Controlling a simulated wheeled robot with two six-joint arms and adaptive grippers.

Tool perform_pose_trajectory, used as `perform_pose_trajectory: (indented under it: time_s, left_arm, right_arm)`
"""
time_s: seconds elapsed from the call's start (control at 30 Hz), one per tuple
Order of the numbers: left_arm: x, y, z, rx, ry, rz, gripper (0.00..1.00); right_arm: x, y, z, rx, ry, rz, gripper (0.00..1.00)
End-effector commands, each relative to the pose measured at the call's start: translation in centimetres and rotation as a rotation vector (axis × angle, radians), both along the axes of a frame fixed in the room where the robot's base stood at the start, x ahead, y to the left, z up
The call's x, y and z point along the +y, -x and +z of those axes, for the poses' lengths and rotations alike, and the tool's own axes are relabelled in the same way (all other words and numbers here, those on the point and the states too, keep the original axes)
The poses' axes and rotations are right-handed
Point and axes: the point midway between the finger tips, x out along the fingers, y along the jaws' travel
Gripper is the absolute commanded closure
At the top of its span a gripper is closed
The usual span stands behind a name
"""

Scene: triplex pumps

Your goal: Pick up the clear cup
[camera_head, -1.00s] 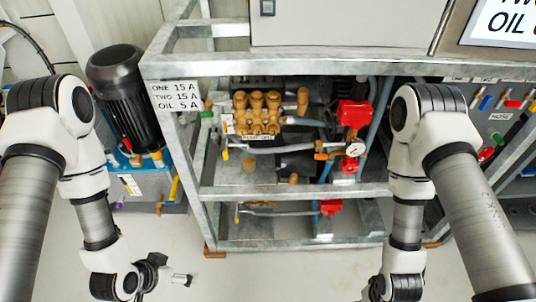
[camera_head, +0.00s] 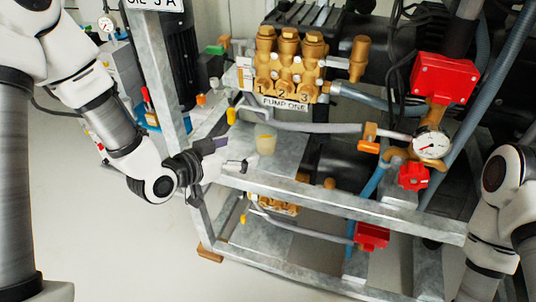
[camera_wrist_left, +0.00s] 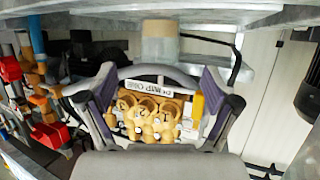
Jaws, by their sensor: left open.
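The clear cup (camera_head: 265,141) looks small and see-through, with a yellowish tint. In the head view it stands upright on the metal shelf below the brass pump marked PUMP ONE. My left gripper (camera_head: 229,156) is open just left of the cup, its jaws pointing right toward it, with nothing between them. In the left wrist view, which looks upside down, the cup (camera_wrist_left: 160,44) shows beyond and above the spread fingers (camera_wrist_left: 158,84), apart from them. My right gripper is out of view; only part of my right arm shows at the right edge.
The frame's front rail (camera_head: 330,200) runs just below the cup. A grey hose (camera_head: 300,127) passes close to it. The brass pump (camera_head: 290,65), gauge (camera_head: 431,143) and red valve handle (camera_head: 413,177) stand beyond and to the right. Floor at the lower left is clear.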

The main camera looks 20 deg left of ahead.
Motion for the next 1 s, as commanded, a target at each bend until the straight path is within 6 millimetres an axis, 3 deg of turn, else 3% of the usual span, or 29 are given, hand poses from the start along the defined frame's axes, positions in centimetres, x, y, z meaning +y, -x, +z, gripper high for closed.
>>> perform_pose_trajectory:
  time_s: [0.03,0.1,0.53,0.6,0.8,0.83,0.87,1.0]
  left_arm:
    - [-0.5,-1.1,-0.5,-0.005,-0.01,-0.005,0.11]
    - [-1.3,-2.7,-0.3,-0.004,-0.008,-0.004,0.11]
    - [-3.9,-8.5,-0.3,-0.001,-0.002,-0.002,0.11]
    - [-4.2,-9.1,-0.9,0.002,-0.001,-0.001,0.11]
    - [-4.2,-9.3,-0.5,0.002,0.0,0.0,0.11]
    - [-4.2,-9.3,-0.5,0.002,0.0,0.0,0.15]
    - [-4.2,-9.3,-0.5,0.002,0.0,0.0,0.25]
    - [-4.2,-9.2,-0.5,0.003,0.0,0.0,0.75]
  right_arm:
    - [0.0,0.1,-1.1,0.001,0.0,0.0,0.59]
    - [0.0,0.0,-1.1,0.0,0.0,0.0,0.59]
    - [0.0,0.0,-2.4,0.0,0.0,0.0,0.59]
    - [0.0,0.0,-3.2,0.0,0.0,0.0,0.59]
    - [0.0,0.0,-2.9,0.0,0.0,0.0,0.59]
    - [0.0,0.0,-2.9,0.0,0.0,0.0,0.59]
    - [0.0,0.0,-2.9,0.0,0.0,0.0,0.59]
    - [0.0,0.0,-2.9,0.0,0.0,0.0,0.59]
